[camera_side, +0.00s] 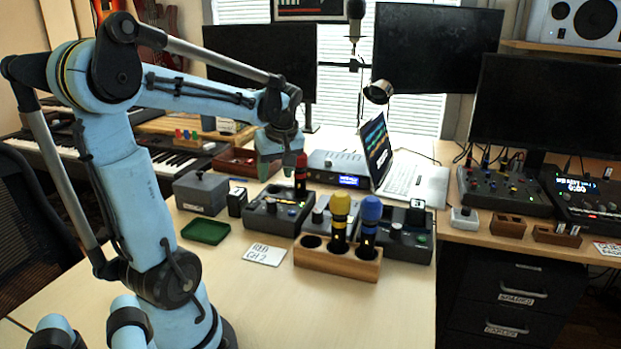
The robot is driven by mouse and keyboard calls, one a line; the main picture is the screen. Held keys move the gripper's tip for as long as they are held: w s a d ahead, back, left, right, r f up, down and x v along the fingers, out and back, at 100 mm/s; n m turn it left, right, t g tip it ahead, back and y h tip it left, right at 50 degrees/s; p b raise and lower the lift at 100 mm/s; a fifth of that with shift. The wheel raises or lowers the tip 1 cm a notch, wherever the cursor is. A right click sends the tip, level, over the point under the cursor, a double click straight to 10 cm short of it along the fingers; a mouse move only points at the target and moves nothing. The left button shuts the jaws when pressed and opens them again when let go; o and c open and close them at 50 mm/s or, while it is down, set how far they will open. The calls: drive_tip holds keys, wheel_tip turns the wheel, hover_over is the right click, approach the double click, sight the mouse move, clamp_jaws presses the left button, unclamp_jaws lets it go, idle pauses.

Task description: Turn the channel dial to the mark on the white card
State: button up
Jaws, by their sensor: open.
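The white card (265,255) lies flat on the table and reads "RED CH 2". Behind it stands a dark charging unit (262,222) with a small knob on its front left, which may be the channel dial. A red-topped black microphone (301,180) stands upright in this unit. The knob's setting is too small to read. My gripper (277,170) is open and points down, above and behind the unit, left of the red microphone. It appears empty and apart from the knob.
A wooden block (320,264) holds yellow (340,215) and blue (371,218) microphones upright, right of the card. Similar dark units stand behind it. A green tray (206,231) and grey box (201,192) lie to the left. The front table is clear.

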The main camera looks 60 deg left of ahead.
sight(271, 201)
drive_tip(key=x, duration=1)
drive_tip(key=shift+a, duration=0.1)
clamp_jaws()
drive_tip(key=shift+m, duration=0.4)
drive_tip(key=m+t, duration=0.1)
drive_tip(key=m, duration=0.2)
drive_tip(key=shift+s+t, duration=0.15)
drive_tip(key=shift+t, duration=0.15)
drive_tip(key=shift+s+m+t+h, duration=0.1)
drive_tip(key=shift+m+t+h, duration=0.45)
drive_tip(key=shift+m, duration=1.65)
